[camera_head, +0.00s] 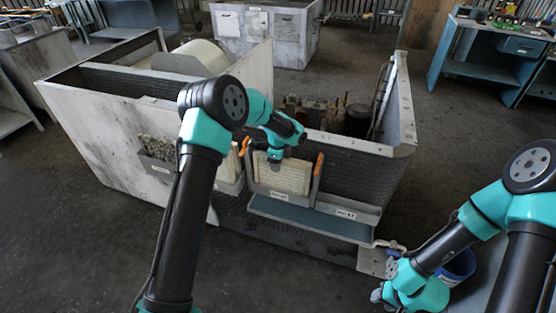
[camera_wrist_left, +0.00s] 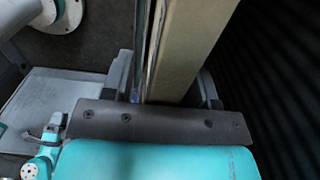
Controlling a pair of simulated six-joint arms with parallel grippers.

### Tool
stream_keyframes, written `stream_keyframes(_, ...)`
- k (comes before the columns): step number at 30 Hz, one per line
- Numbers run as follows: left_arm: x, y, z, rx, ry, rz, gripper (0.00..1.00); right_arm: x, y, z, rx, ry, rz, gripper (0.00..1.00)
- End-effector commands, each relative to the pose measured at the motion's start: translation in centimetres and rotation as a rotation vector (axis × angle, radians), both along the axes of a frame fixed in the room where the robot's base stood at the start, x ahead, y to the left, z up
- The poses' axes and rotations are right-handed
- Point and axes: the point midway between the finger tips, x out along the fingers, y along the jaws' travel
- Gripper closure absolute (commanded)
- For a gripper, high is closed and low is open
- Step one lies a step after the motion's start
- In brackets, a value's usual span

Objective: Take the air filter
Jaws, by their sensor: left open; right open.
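A pale pleated air filter (camera_head: 285,178) stands upright in a labelled holder on the front of the blower housing (camera_head: 120,130). My left gripper (camera_head: 276,158) is over its top edge, open. In the left wrist view, the fingers of my left gripper (camera_wrist_left: 168,88) stand on either side of a tan panel (camera_wrist_left: 190,50), probably this filter; contact is not clear. Another pale filter (camera_head: 231,166) is partly hidden behind my left arm. A dirty grey filter (camera_head: 157,148) sits in a holder further left. My right gripper (camera_head: 385,293) is low at the right, open, and looks empty.
Orange clips (camera_head: 318,164) flank the holder. An empty blue-lined tray (camera_head: 310,218) juts out below it. A blue bucket (camera_head: 458,268) stands behind my right arm. Blue workbenches (camera_head: 490,45) are at the back right; the floor at lower middle is clear.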

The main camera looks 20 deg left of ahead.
Motion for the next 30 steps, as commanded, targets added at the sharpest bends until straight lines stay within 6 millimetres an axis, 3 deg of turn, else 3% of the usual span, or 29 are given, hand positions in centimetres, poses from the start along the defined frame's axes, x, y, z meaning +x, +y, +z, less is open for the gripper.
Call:
stream_keyframes(4,0.01,0.01,0.02,0.000,0.000,0.000,0.47,0.00,0.00,0.00,0.000,0.000,0.000,0.57)
stream_keyframes(21,0.01,0.02,0.05,0.000,0.000,0.000,1.00,0.00,0.00,0.00,0.000,0.000,0.000,0.57)
stream_keyframes(30,0.06,0.03,0.69,0.000,-0.002,0.000,1.00,0.00,0.00,0.00,0.000,0.000,0.000,0.57)
